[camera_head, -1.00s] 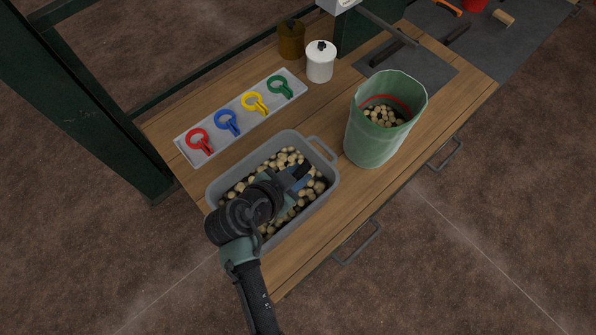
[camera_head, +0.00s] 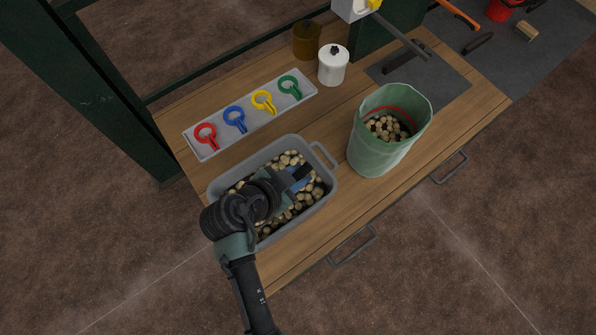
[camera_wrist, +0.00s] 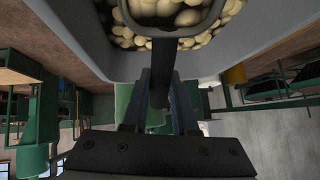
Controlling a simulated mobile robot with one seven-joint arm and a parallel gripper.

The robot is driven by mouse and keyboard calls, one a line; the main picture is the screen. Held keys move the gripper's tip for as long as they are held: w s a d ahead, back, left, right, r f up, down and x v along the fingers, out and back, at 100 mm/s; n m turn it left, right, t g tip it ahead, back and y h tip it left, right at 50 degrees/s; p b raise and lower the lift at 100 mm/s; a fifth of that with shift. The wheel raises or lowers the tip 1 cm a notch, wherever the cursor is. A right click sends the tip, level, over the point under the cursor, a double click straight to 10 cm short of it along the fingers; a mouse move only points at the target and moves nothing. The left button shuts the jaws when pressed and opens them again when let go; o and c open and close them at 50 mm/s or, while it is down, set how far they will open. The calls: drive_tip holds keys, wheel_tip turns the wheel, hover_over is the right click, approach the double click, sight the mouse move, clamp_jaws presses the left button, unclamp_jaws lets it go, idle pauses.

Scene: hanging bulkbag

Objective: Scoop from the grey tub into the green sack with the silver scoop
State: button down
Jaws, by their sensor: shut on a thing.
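The grey tub (camera_head: 328,193) stands on the wooden bench, filled with pale round pieces (camera_head: 290,205). My gripper (camera_head: 297,178) is low over the tub's middle, its fingers inside the rim outline. In the wrist view my gripper (camera_wrist: 160,98) is shut on the dark handle of the scoop (camera_wrist: 160,88). The scoop's bowl is at the top of that view, with pale pieces in and around it. Its depth in the heap is unclear, and the bowl is hidden in the head view. The green sack (camera_head: 375,155) stands open right of the tub, with pale pieces inside.
A grey tray (camera_head: 203,153) with red, blue, yellow and green ring clips lies behind the tub. A white canister (camera_head: 333,66) and a brown canister (camera_head: 307,40) stand at the back. A dark mat (camera_head: 445,92) lies beyond the sack. Bare bench separates tub and sack.

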sight(306, 164)
drive_tip(key=shift+r+p, duration=1)
drive_tip(key=shift+r, duration=0.25)
drive_tip(key=shift+w+d+r+g+y+p, duration=0.25)
drive_tip(key=shift+r+g+y+p, duration=0.2)
drive_tip(key=shift+p, duration=0.8)
drive_tip(key=shift+d+r+g+y+p, duration=0.15)
drive_tip(key=shift+r+g+y+p, duration=0.15)
drive_tip(key=shift+p, duration=0.35)
drive_tip(key=shift+w+d+r+y+p, duration=0.15)
drive_tip(key=shift+w+r+y+p, duration=0.2)
drive_tip(key=shift+p, duration=0.5)
drive_tip(key=shift+s+d+r+g+p, duration=0.1)
drive_tip(key=shift+r+g+p, duration=0.15)
drive_tip(key=shift+p, duration=0.15)
drive_tip(key=shift+d+r+y+p, duration=0.2)
drive_tip(key=shift+r+y+p, duration=0.2)
drive_tip(key=shift+p, duration=0.45)
drive_tip(key=shift+w+d+r+g+y+p, duration=0.35)
drive_tip(key=shift+r+g+p, duration=0.15)
drive_tip(key=shift+p, duration=0.35)
drive_tip(key=shift+m, duration=0.3)
